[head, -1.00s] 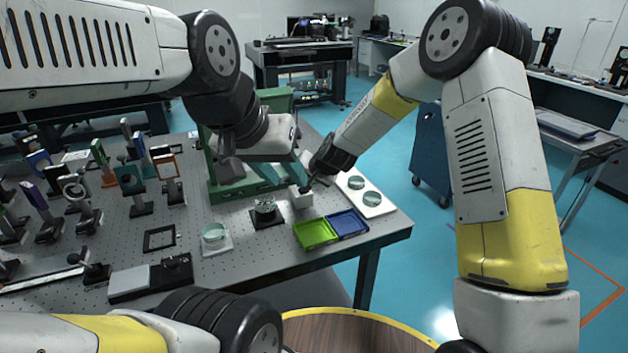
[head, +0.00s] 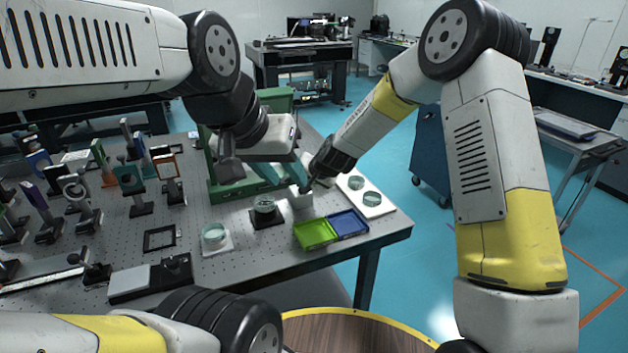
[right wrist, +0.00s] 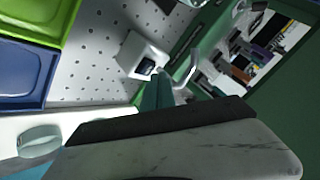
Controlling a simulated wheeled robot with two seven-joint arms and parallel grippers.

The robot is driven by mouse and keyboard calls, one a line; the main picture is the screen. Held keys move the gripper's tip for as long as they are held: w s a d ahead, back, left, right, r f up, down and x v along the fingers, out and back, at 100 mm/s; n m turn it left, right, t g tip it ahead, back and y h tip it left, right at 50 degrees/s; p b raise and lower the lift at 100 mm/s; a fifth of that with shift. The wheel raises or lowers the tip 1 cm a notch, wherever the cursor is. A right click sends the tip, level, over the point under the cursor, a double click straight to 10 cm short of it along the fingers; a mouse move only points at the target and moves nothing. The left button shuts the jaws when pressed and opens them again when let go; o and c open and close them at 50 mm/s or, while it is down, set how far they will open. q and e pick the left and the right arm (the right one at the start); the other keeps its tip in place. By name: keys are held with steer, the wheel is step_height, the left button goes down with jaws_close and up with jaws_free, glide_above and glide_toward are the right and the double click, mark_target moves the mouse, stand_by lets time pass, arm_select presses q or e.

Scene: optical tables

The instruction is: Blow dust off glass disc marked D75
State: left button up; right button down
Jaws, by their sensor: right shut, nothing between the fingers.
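Several clear glass discs are in the head view. One disc (head: 265,205) sits on a small black base, one disc (head: 214,233) on a white pad, and a pair (head: 371,198) on a white tray; one also shows in the right wrist view (right wrist: 40,141). I cannot read D75 on any. My right gripper (head: 308,186) is shut and empty at a white block with a dark opening (right wrist: 143,60); its fingertips show small in the head view. My left gripper (head: 231,168) hangs in front of the green frame; its finger gap cannot be made out.
A green tray (head: 315,233) and a blue tray (head: 348,223) lie near the table's front right. The green frame (head: 222,190) stands behind the discs. Mounted optics (head: 130,180) crowd the left. Perforated tabletop (head: 205,268) is bare near the front edge.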

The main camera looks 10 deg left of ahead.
steer(key=shift+f, duration=0.6)
stand_by(0.6)
steer(key=shift+r, duration=0.85)
steer(key=shift+r, duration=2.55)
